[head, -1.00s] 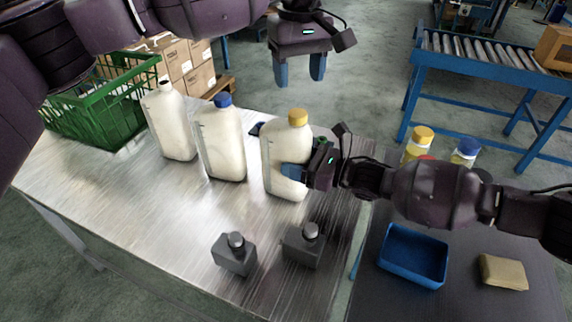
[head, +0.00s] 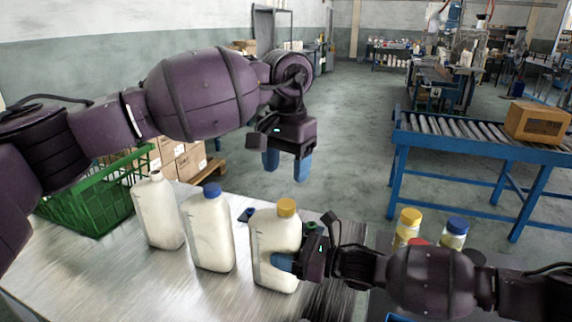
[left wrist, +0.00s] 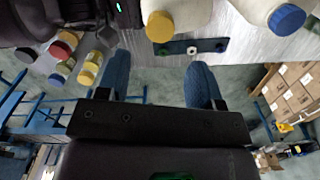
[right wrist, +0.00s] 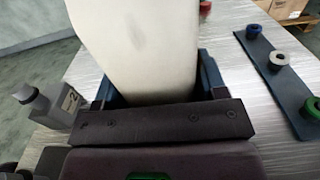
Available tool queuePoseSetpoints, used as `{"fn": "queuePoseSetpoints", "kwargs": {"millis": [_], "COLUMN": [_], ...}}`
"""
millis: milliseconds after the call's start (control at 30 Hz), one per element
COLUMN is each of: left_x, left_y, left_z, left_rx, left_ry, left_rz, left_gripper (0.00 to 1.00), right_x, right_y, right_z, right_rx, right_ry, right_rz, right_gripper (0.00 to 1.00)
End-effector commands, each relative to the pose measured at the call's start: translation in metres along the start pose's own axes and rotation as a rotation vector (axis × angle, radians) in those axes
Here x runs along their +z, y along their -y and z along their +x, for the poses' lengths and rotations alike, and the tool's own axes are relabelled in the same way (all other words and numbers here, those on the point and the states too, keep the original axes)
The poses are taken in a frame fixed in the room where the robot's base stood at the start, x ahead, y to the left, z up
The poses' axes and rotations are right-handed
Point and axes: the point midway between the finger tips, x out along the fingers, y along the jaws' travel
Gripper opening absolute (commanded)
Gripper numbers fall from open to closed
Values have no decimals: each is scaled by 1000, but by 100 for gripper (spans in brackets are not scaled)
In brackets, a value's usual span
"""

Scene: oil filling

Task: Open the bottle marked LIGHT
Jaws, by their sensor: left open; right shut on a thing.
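A white bottle with a yellow cap (head: 286,208) stands upright on the metal table. My right gripper (head: 283,262) is shut on its body from the right, and the right wrist view shows the pale bottle (right wrist: 140,50) between the fingers. My left gripper (head: 286,170) is open and empty, pointing down, higher than the yellow cap and apart from it. In the left wrist view the yellow cap (left wrist: 160,27) lies beyond the open fingers. A blue-capped white bottle (head: 208,232) and an uncapped white bottle (head: 158,212) stand to the left. I cannot read any bottle's marking.
A dark strip with blue, white and green rings (right wrist: 275,75) lies behind the bottles. A green basket (head: 90,200) is at the left. Small yellow- and blue-capped bottles (head: 408,226) stand at the right. A grey flask (right wrist: 50,105) stands near the held bottle.

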Motion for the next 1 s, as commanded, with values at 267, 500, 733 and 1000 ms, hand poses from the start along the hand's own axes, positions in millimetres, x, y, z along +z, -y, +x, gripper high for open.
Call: {"fn": "queuePoseSetpoints", "kwargs": {"millis": [267, 500, 733, 1000], "left_x": [0, 1, 1, 0], "left_y": [0, 0, 0, 0], "left_z": [3, 29, 61, 79], "left_rx": [0, 1, 2, 1], "left_ry": [2, 3, 3, 2], "left_rz": [118, 121, 119, 119], "left_gripper": [60, 60, 60, 60], "right_x": [0, 0, 0, 0], "right_y": [0, 0, 0, 0], "right_z": [0, 0, 0, 0], "right_rx": [0, 0, 0, 0], "right_ry": [0, 0, 0, 0], "right_rz": [1, 1, 1, 1], "right_gripper": [0, 0, 0, 0]}}
